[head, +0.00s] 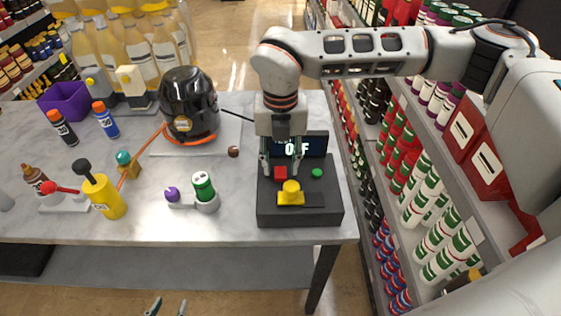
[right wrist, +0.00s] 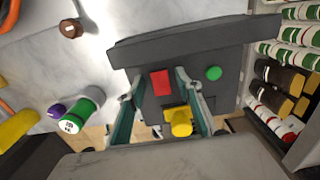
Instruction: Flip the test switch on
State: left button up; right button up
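The dark grey switch box (head: 270,215) stands at the table's right front corner. Its screen (head: 318,144) shows "OFF", partly hidden by my right gripper. A yellow switch knob (head: 291,188) sits on a yellow base on top, with a red square (head: 280,172) and a green round button (head: 317,173) behind it. My right gripper (head: 281,168) points down over the box, fingers apart around the red square's area. In the right wrist view the yellow knob (right wrist: 181,125) shows between the open fingers (right wrist: 163,128); contact cannot be told. My left gripper (head: 168,306) shows only its parted fingertips at the bottom edge.
Left of the box stand a green-capped cylinder (head: 203,187) beside a purple ball and a yellow cylinder (head: 104,198) with a black knob. A black pump vessel (head: 190,105) stands behind. Loaded shelves (head: 440,190) run close along the right side.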

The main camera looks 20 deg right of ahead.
aim_at(281, 186)
grip_shut()
jog(key=shift+s+a+f+t+b, duration=0.15)
jog(key=shift+s+t+b, duration=0.1)
jog(key=shift+t+b, duration=0.8)
jog(key=shift+s+r+t+h+b, duration=0.1)
jog(key=shift+r+t+h+b, duration=0.1)
jog(key=shift+t+h+b, duration=0.3)
jog(key=shift+o, duration=1.2)
grip_release()
jog(key=d+v, duration=0.1)
jog(key=v, duration=1.1)
jog(key=shift+a, duration=0.4)
